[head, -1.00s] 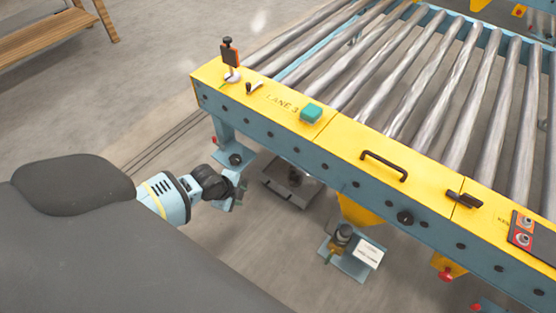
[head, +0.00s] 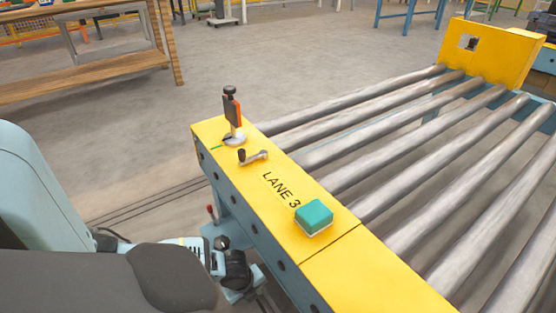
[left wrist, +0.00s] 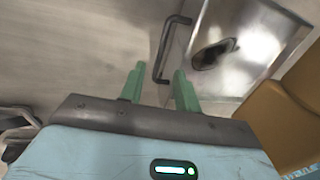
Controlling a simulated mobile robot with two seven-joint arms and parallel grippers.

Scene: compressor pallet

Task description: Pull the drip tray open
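In the left wrist view the drip tray (left wrist: 250,35) is a shiny metal pan with a dark oval patch on its floor. A dark bar handle (left wrist: 165,45) stands along its left side. My left gripper (left wrist: 158,68) has two green fingers spread apart, with nothing held. The handle's lower end appears between the fingertips; I cannot tell whether it lies in depth between them. In the head view my left gripper (head: 238,292) is low beside the yellow conveyor frame, its fingers unclear. The tray is hidden there. My right gripper is not in view.
The yellow conveyor rail (head: 270,195) carries a teal button (head: 314,217), a small crank (head: 253,157) and an orange-black post (head: 232,112). Metal rollers (head: 400,130) extend right. A wooden bench (head: 90,80) stands at the back left. An orange-yellow part (left wrist: 275,115) sits right of my gripper.

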